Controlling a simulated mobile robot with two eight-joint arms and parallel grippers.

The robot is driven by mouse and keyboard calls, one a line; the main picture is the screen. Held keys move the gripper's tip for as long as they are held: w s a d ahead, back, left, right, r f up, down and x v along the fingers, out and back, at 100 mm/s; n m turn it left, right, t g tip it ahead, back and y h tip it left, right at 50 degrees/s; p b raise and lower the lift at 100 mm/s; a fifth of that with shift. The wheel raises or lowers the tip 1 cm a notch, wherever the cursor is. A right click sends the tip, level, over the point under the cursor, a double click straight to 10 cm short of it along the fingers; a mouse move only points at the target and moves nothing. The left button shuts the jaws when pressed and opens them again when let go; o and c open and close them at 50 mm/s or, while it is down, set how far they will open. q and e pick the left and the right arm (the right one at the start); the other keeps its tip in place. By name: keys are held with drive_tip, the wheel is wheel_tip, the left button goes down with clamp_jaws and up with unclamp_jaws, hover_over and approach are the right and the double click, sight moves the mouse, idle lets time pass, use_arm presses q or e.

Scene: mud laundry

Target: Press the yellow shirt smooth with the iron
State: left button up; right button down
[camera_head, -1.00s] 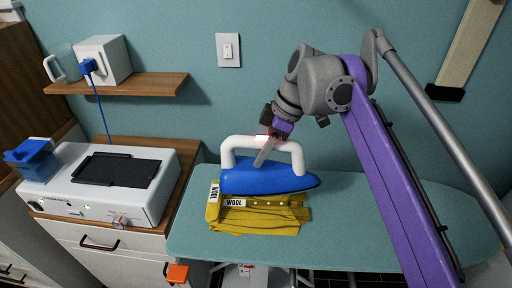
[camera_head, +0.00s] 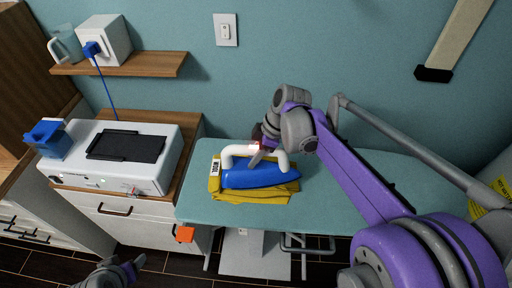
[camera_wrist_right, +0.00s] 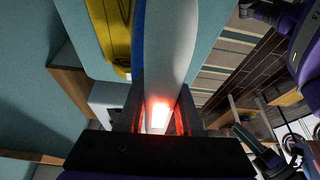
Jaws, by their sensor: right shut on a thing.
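The blue iron (camera_head: 260,178) with a white handle (camera_head: 283,160) is over the folded yellow shirt (camera_head: 275,196) on the ironing board. The shirt's middle is hidden. My right gripper (camera_head: 257,158) is shut on the iron's handle; the right wrist view shows the handle (camera_wrist_right: 172,40) between the fingers (camera_wrist_right: 158,118) and yellow shirt cloth (camera_wrist_right: 112,30) beside it. My left gripper (camera_head: 128,272) is partly in view at the bottom left, away from the board; its jaws are unclear.
The teal ironing board (camera_head: 350,185) is bare right of the shirt. A cabinet to the left carries a white appliance (camera_head: 160,175) with a dark top and a blue block (camera_head: 48,140).

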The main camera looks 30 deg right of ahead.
sight(257, 167)
drive_tip(key=shift+s+f+b, duration=0.2)
drive_tip(key=shift+f+b, duration=0.35)
drive_tip(key=shift+f, duration=0.6)
drive_tip(key=shift+f+b, duration=0.65)
drive_tip(key=shift+f, duration=0.65)
use_arm(q)
drive_tip(key=s+f, duration=0.2)
drive_tip(key=f, duration=0.1)
drive_tip(key=shift+s+f, duration=0.1)
drive_tip(key=shift+f, duration=0.1)
use_arm(e)
drive_tip(key=shift+w, duration=0.15)
use_arm(q)
drive_tip(key=shift+s+f+g+b, duration=0.2)
drive_tip(key=shift+f+g+b, duration=0.15)
drive_tip(key=shift+f, duration=0.15)
use_arm(e)
drive_tip(key=shift+f, duration=0.65)
idle(1.2)
drive_tip(key=shift+r+p, duration=1.55)
drive_tip(key=shift+r, duration=1.6)
use_arm(q)
drive_tip(key=w+r, duration=0.1)
drive_tip(key=r, duration=0.2)
drive_tip(key=w+r, duration=0.1)
drive_tip(key=shift+w+r, duration=0.3)
use_arm(e)
drive_tip(key=shift+f, duration=0.1)
